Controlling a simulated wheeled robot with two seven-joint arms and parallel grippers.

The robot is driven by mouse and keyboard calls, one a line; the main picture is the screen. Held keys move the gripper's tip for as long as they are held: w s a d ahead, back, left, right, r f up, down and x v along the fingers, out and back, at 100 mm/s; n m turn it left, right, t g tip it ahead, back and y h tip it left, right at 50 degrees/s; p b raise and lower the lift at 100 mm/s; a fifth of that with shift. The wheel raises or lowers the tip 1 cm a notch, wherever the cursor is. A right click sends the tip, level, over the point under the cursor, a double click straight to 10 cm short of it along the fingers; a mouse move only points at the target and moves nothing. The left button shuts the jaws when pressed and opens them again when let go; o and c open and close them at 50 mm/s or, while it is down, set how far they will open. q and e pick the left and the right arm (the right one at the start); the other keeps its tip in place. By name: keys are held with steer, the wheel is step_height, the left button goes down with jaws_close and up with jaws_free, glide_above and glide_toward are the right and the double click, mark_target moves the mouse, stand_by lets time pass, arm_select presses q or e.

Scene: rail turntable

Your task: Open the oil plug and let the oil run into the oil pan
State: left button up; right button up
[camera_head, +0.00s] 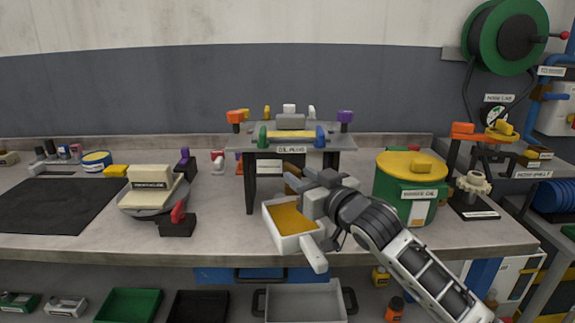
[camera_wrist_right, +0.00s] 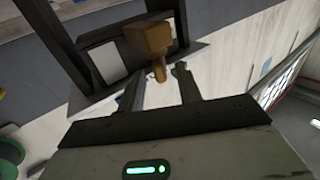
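The oil pan (camera_head: 311,242) is a white tray with a handle at its front. An amber surface (camera_head: 290,217) shows inside it. It stands on the bench below a grey stand (camera_head: 345,143) with dark legs and a small label that seems to mention the oil plug. A brown block with a narrow stem, probably the oil plug (camera_wrist_right: 150,38), shows under the stand; part of it shows in the head view (camera_head: 292,171). My right gripper (camera_head: 299,187) is above the pan. Its fingers (camera_wrist_right: 158,82) are apart, with the stem between their tips in the picture. Contact cannot be told. My left gripper is out of view.
A green drum with a yellow lid (camera_head: 411,165) stands close to the right of my right gripper. A scale-like device (camera_head: 152,190) stands left of the pan. A dark mat (camera_head: 55,204) lies farther left. Several coloured parts sit on the stand's top.

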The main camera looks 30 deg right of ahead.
mark_target(285, 166)
steer(key=w, duration=0.6)
jaws_close()
